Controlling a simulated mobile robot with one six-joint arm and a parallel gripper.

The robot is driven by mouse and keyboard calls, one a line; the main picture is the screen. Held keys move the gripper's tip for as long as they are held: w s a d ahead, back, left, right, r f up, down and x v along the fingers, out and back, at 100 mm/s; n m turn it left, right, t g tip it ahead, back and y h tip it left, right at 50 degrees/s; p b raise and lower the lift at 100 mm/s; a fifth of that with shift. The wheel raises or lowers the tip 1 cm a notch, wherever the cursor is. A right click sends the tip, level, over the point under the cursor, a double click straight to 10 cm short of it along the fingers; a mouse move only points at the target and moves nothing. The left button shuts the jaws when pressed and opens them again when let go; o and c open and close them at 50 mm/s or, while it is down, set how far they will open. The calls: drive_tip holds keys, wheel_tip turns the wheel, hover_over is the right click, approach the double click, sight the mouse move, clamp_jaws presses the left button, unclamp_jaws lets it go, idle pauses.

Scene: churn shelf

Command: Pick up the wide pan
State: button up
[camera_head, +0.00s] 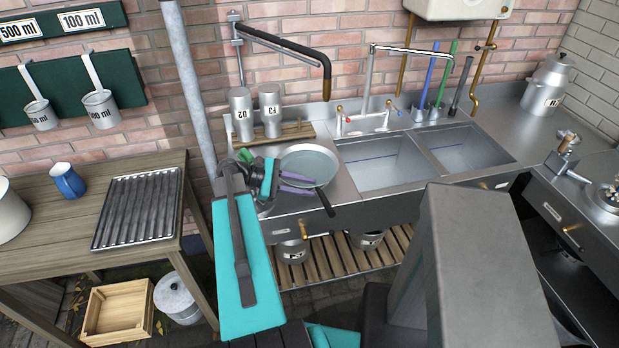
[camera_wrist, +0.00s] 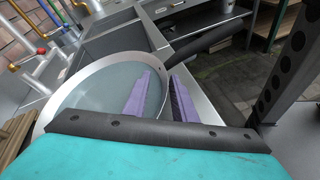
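The wide pan (camera_head: 308,160) is a shallow round pan with a grey inside and a dark handle (camera_head: 325,202). It rests on the steel counter left of the sinks, its handle reaching past the front edge. My gripper (camera_head: 312,186) is at the pan's near side, with its purple fingers apart. In the wrist view the pan (camera_wrist: 95,98) fills the left half. There my gripper (camera_wrist: 163,82) has one finger over the pan's inside and the other outside its rim, with the rim between them. Whether either finger touches the rim, I cannot tell.
Two sink basins (camera_head: 385,165) lie right of the pan. Two metal canisters (camera_head: 255,112) stand behind it on a wooden rack (camera_head: 295,132). A vertical pipe (camera_head: 190,80) rises left of the counter. A wooden table (camera_head: 60,225) with a ribbed tray (camera_head: 140,208) stands at left.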

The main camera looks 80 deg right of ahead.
clamp_jaws()
drive_tip(key=shift+s+a, duration=0.1)
idle(1.0)
drive_tip(key=shift+r, duration=0.1)
